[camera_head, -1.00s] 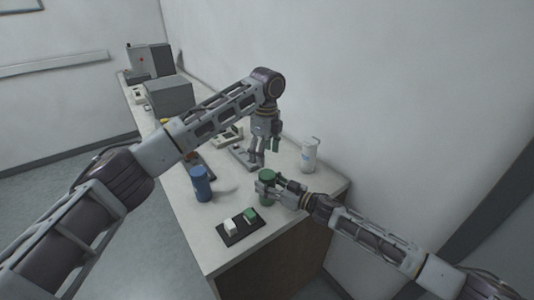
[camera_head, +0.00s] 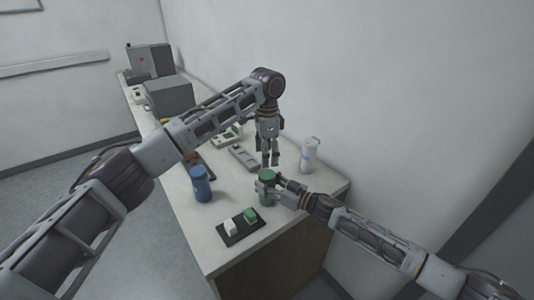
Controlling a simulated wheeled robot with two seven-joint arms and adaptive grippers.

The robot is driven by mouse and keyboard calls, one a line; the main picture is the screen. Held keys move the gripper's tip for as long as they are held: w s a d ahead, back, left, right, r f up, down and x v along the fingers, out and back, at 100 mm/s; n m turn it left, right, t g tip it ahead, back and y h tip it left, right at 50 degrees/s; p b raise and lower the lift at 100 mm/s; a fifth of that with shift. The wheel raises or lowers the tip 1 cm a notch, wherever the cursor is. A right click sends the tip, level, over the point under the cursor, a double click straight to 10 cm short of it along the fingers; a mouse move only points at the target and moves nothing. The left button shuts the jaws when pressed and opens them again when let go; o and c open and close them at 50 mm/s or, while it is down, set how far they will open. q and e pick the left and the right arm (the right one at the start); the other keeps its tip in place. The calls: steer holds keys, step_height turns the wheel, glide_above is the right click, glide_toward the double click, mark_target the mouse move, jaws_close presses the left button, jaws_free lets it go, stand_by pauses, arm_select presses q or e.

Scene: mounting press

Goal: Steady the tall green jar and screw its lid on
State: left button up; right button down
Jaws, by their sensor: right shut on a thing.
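The tall green jar (camera_head: 267,174) stands upright near the front right of the bench. My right gripper (camera_head: 268,189) is shut on its side, coming from the right. My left gripper (camera_head: 270,160) points down just above the jar's top. Its fingers are small here, and I cannot tell whether they are open or shut. A small green piece (camera_head: 250,215) sits on a black tray (camera_head: 241,236) in front of the jar; I cannot tell whether it is a lid. The jar's top is green, and I cannot tell whether a lid is on it.
A white piece (camera_head: 230,227) is also on the black tray. A blue jar (camera_head: 202,185) stands to the left and a white jar (camera_head: 309,155) behind on the right. A grey device (camera_head: 244,158) lies behind the green jar. Grey boxes (camera_head: 168,97) stand at the far end.

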mark_target(267, 174)
arm_select(q)
steer(key=n, duration=0.4)
steer(key=shift+n, duration=2.4)
steer(key=shift+f, duration=0.15)
steer(key=shift+f, duration=3.9)
steer(key=shift+c, duration=0.3)
steer(key=c, duration=1)
